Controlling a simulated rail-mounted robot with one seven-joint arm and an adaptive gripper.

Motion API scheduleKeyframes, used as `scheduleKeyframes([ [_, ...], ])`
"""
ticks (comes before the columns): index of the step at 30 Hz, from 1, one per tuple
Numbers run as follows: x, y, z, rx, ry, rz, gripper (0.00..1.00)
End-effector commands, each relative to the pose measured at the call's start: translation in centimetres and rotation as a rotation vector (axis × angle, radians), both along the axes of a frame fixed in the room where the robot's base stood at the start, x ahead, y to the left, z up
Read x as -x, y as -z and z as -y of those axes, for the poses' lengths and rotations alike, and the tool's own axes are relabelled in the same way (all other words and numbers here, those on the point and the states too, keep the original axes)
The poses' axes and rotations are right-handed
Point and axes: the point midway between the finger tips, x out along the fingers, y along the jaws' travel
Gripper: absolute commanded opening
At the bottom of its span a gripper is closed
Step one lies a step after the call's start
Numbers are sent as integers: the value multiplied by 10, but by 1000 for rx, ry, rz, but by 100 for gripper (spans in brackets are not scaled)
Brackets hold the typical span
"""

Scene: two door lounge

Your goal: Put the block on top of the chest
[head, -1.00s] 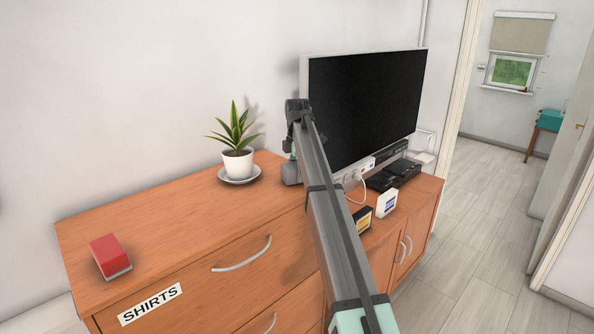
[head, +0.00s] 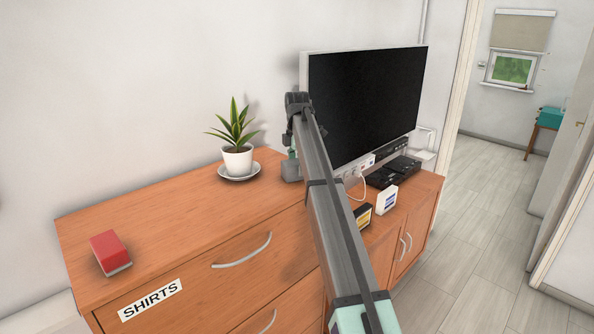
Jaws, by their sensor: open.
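The wooden chest (head: 190,215) has a drawer labelled SHIRTS and a long flat top. A small grey, block-shaped thing (head: 291,172) is at the top's right end, partly hidden by my arm. It appears to rest on the top, but its base is not clear. My gripper (head: 290,147) is the dark end of my arm, just above the grey thing. It is open, and its fingers are small and partly hidden. I cannot tell whether they touch the grey thing. A red block-like thing with a pale base (head: 110,252) lies at the top's left end.
A potted plant (head: 237,160) on a saucer stands left of my gripper. A large television (head: 365,105) stands close on the right. A black box (head: 395,170) and small boxes (head: 386,200) lie on the lower cabinet. The chest top between plant and red thing is clear.

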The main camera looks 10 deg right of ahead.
Motion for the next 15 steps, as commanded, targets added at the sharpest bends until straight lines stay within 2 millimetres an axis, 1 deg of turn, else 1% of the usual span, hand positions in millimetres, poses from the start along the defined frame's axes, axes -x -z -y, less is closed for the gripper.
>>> scheduleKeyframes([
  [5, -3, -30, 0, 0, 0, 3, 87],
  [15, -1, -98, 0, 0, 0, 1, 87],
])
